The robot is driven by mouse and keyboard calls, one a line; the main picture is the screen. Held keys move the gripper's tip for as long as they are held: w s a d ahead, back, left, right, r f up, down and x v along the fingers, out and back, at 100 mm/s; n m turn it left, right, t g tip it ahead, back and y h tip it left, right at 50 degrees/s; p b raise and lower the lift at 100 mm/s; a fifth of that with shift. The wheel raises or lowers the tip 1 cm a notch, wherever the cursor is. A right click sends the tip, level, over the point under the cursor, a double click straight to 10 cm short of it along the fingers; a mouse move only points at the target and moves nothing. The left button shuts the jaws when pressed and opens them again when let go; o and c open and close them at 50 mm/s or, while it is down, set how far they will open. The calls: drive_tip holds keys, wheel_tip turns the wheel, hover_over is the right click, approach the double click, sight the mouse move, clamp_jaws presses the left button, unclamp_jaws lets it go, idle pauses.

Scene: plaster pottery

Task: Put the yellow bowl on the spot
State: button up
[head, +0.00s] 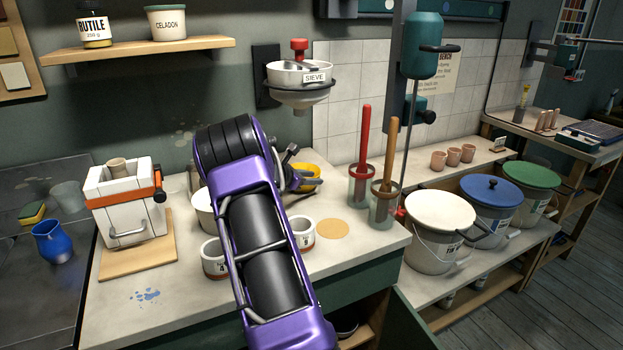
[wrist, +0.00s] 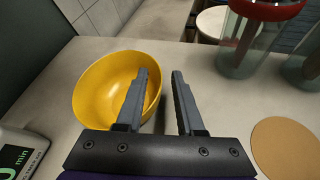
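The yellow bowl (wrist: 108,88) stands upright on the counter in the wrist view. In the head view the yellow bowl (head: 306,171) is partly hidden behind my arm and gripper. My gripper (wrist: 162,74) is open, its fingers apart. In the wrist view the left finger overlaps the bowl's inside and the right finger is outside it, with the bowl's right rim between them. I see no grip on the bowl. The spot, a flat tan disc (head: 332,229), lies bare on the counter; it also shows at the lower right of the wrist view (wrist: 287,146).
A red-handled plunger in a glass jar (head: 361,185) and a wooden-handled one (head: 384,205) stand right of the bowl. A white labelled cup (head: 302,235) stands just left of the spot. The sieve (head: 299,80) hangs above. A timer (wrist: 20,152) is at the wrist view's lower left.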

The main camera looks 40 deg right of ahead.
drive_tip(key=w+v, duration=0.1)
drive_tip(key=v, duration=1.1)
drive_tip(key=shift+s, duration=0.45)
drive_tip(key=shift+r, duration=0.15)
